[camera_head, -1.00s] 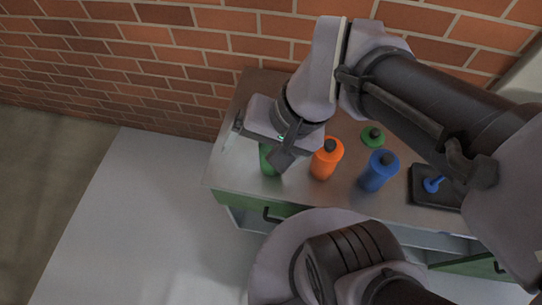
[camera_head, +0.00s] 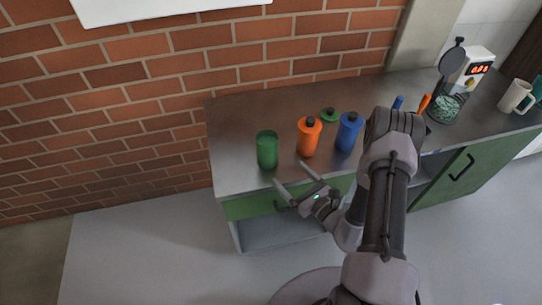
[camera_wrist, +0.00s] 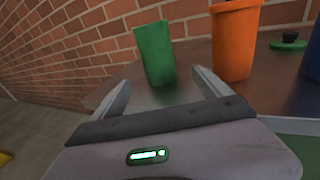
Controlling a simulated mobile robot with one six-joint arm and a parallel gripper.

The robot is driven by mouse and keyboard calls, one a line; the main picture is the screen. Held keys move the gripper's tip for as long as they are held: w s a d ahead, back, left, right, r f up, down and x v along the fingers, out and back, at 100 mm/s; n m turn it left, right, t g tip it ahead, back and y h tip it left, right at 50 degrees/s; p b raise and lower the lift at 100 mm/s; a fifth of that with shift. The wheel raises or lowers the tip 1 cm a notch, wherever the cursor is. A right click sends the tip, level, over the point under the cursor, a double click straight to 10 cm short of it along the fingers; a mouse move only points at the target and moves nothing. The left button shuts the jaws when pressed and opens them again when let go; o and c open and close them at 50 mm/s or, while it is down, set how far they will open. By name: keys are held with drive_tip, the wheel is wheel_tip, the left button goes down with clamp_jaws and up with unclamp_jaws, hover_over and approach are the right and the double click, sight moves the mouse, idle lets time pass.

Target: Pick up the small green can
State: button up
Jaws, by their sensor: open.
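The small green can (camera_head: 267,150) stands upright near the left end of the metal counter. It looks open at the top. In the wrist view the green can (camera_wrist: 155,53) stands beyond my fingertips, between their lines and apart from both. My gripper (camera_head: 291,175) is open and empty at the counter's front edge, its fingers pointing toward the can. In the wrist view my gripper (camera_wrist: 160,80) shows one finger on each side with bare counter between them.
An orange bottle (camera_head: 309,137) stands right of the can, with a blue bottle (camera_head: 348,132) further right. A green lid (camera_head: 330,114) lies behind them. A brick wall (camera_head: 120,130) backs the counter (camera_head: 228,125). A white machine (camera_head: 475,66) and a mug (camera_head: 515,97) stand far right.

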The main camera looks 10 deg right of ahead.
sight(268, 152)
drive_tip(key=b+x, duration=0.2)
drive_tip(key=x, duration=1)
drive_tip(key=shift+w+a+r+b, duration=0.1)
drive_tip(key=shift+w+a+b, duration=0.1)
drive_tip(key=shift+a+b, duration=0.15)
drive_tip(key=shift+d, duration=0.1)
clamp_jaws()
drive_tip(key=shift+r, duration=0.15)
